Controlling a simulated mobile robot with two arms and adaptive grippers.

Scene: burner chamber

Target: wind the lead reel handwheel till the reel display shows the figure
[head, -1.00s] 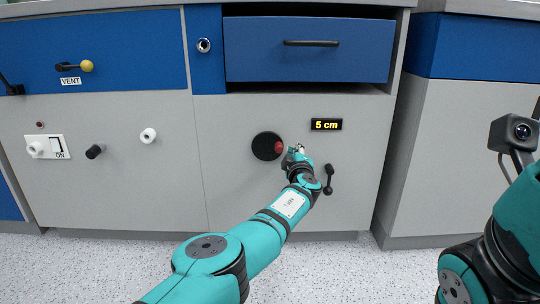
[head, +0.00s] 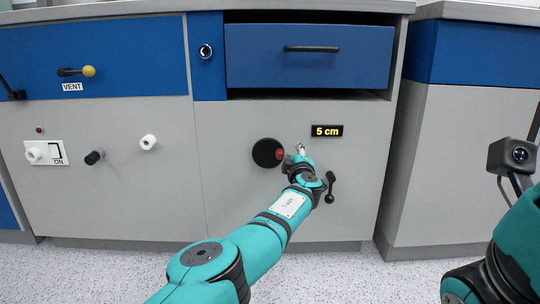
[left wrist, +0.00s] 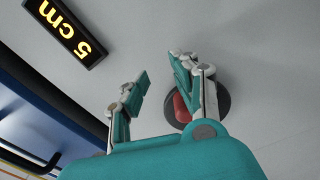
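The handwheel is a black disc (head: 264,153) with a red knob (head: 280,154) on its right side, on the grey cabinet front. The reel display (head: 327,131) to its upper right reads "5 cm"; it also shows in the left wrist view (left wrist: 65,32). My left gripper (head: 300,153) is just right of the red knob. In the left wrist view its fingers (left wrist: 158,68) are apart with nothing between them, and the knob (left wrist: 181,108) shows partly hidden behind the right finger. I cannot tell whether they touch. My right gripper is out of view; part of my right arm shows at right.
A blue drawer (head: 308,65) stands slightly out above. A yellow-tipped VENT lever (head: 78,72), a white knob (head: 148,142), a black knob (head: 94,157) and a switch plate (head: 45,153) are at left.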

